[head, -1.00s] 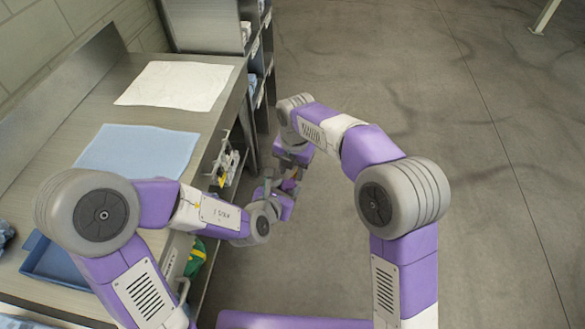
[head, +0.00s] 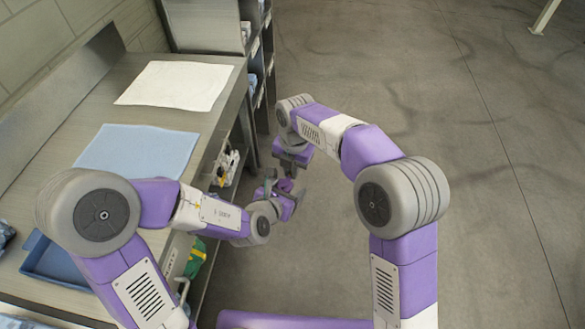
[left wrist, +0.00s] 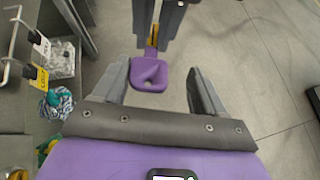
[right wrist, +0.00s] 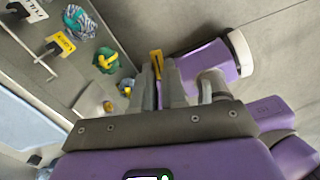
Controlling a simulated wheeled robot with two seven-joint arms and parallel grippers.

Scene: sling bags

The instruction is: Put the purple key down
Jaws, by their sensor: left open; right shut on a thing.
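In the head view the key (head: 284,186) is small between the two grippers, beside the bench and over the floor. Much of the key is hidden by the right fingers.
The bench (head: 110,108) at left holds a white cloth (head: 178,85), a blue cloth (head: 140,150) and a blue tray (head: 62,265). Hooks with labels (left wrist: 38,78) and hanging blue-white (left wrist: 57,103) and green bags (right wrist: 106,62) are along its side. Open floor (head: 450,120) lies at right.

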